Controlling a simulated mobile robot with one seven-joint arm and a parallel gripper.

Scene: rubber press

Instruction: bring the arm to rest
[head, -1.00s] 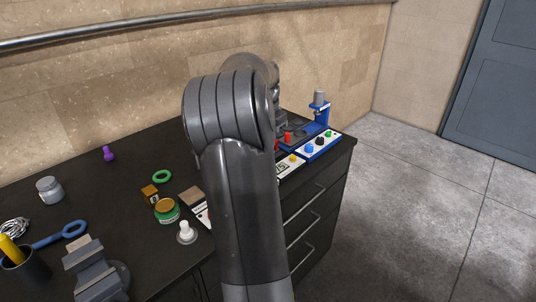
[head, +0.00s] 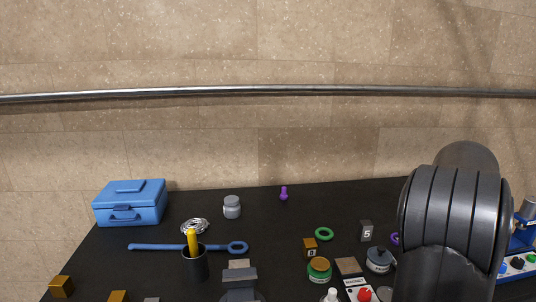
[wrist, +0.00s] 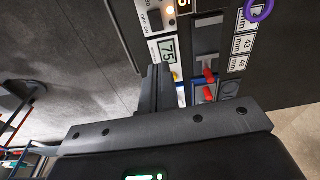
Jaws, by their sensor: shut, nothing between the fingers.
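My gripper (wrist: 155,90) shows in the wrist view with its fingers together and nothing between them. In the head view my arm stands at the right and hides part of the table; my gripper is hidden there.
The black table (head: 290,225) holds a blue toolbox (head: 130,203), a dark cup (head: 195,265), a blue wrench (head: 165,247), a grey jar (head: 232,207), a green ring (head: 324,234), a green-banded jar (head: 319,270) and a lidded pot (head: 379,260). A rail (head: 270,90) runs along the wall.

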